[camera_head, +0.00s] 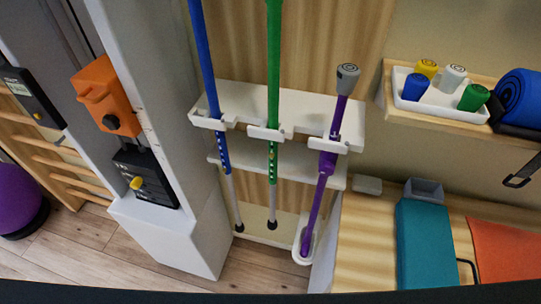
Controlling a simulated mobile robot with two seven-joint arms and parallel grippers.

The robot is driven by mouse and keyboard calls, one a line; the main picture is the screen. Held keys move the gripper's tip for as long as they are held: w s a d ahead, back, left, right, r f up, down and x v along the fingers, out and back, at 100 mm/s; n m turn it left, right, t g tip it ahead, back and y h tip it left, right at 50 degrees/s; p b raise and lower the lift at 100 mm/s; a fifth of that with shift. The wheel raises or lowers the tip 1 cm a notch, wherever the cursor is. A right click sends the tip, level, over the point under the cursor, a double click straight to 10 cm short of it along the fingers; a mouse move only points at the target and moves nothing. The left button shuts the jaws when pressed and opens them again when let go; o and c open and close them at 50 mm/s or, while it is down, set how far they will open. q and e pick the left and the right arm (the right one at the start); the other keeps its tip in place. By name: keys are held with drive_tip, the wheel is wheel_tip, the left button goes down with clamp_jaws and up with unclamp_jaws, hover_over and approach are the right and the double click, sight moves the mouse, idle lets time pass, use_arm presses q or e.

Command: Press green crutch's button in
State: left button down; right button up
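The green crutch (273,100) stands upright in the middle of a white rack (295,107), held by a white clip. The button is too small to make out for certain. A blue crutch (207,70) stands to its left and a purple crutch or cane (322,180) with a grey top leans to its right. Neither of my grippers is in view.
A white column (165,130) with an orange device (105,98) stands left of the rack. At right, a shelf holds a white tray (430,107) of coloured bottles and a blue roll (519,98). Below are a teal block (424,245) and an orange cloth (505,250). A purple ball (18,205) is far left.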

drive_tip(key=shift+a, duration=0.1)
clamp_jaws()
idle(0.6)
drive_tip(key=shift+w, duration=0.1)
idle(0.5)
